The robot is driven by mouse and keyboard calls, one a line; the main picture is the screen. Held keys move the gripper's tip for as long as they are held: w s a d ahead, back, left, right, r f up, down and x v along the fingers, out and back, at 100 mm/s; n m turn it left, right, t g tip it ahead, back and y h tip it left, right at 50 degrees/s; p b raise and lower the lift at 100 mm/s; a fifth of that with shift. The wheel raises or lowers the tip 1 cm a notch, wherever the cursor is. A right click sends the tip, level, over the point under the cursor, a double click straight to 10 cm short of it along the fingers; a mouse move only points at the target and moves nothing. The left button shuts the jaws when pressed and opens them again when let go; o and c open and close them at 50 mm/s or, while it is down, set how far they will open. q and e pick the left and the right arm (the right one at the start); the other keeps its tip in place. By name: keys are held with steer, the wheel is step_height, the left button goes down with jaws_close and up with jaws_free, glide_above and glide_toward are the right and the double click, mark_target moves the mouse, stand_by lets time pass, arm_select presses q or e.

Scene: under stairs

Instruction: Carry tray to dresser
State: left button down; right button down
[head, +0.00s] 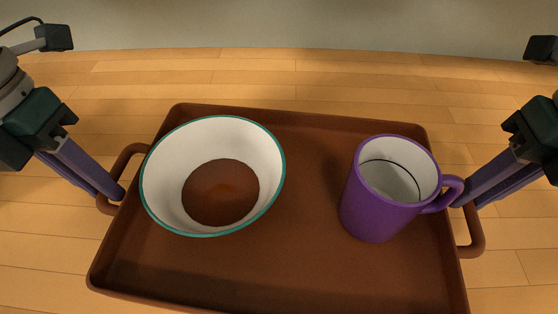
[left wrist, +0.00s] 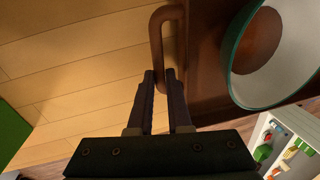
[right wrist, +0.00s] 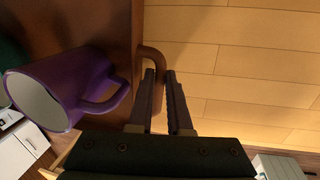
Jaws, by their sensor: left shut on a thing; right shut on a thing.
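The brown tray (head: 300,270) is held level above the wooden floor, in front of me in the head view. A white bowl (head: 262,150) with a teal rim and a brown inner bottom stands on its left half. A purple mug (head: 375,212) stands upright on its right half, its handle toward the right edge. My left gripper (head: 116,194) is shut on the tray's left handle, which also shows in the left wrist view (left wrist: 157,40). My right gripper (head: 462,202) is shut on the tray's right handle, which also shows in the right wrist view (right wrist: 160,65). The dresser cannot be made out for certain.
Wooden floor (head: 300,75) is clear beyond the tray, up to a pale wall (head: 300,25). A white shelf unit (left wrist: 272,125) with colourful items shows in the left wrist view. White drawers (right wrist: 22,150) and a grey-white cabinet (right wrist: 278,166) show in the right wrist view.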

arm_select(q)
steer(key=shift+a+f+b, duration=0.1)
steer(key=shift+f+b, duration=0.2)
steer(key=shift+f, duration=0.25)
arm_select(e)
steer(key=shift+d+f, duration=0.1)
steer(key=shift+f, duration=0.45)
arm_select(q)
steer(key=c, duration=1.2)
jaws_free()
steer(key=shift+r, duration=0.2)
arm_select(e)
steer(key=c, duration=1.2)
jaws_free()
steer(key=shift+r, duration=0.15)
steer(key=shift+c, duration=0.2)
arm_select(q)
steer(key=o, duration=0.4)
steer(key=shift+c, duration=0.2)
arm_select(e)
steer(key=o, duration=0.4)
arm_select(q)
steer(key=shift+r+p, duration=0.1)
steer(key=shift+p, duration=0.2)
arm_select(e)
steer(key=shift+r, duration=0.1)
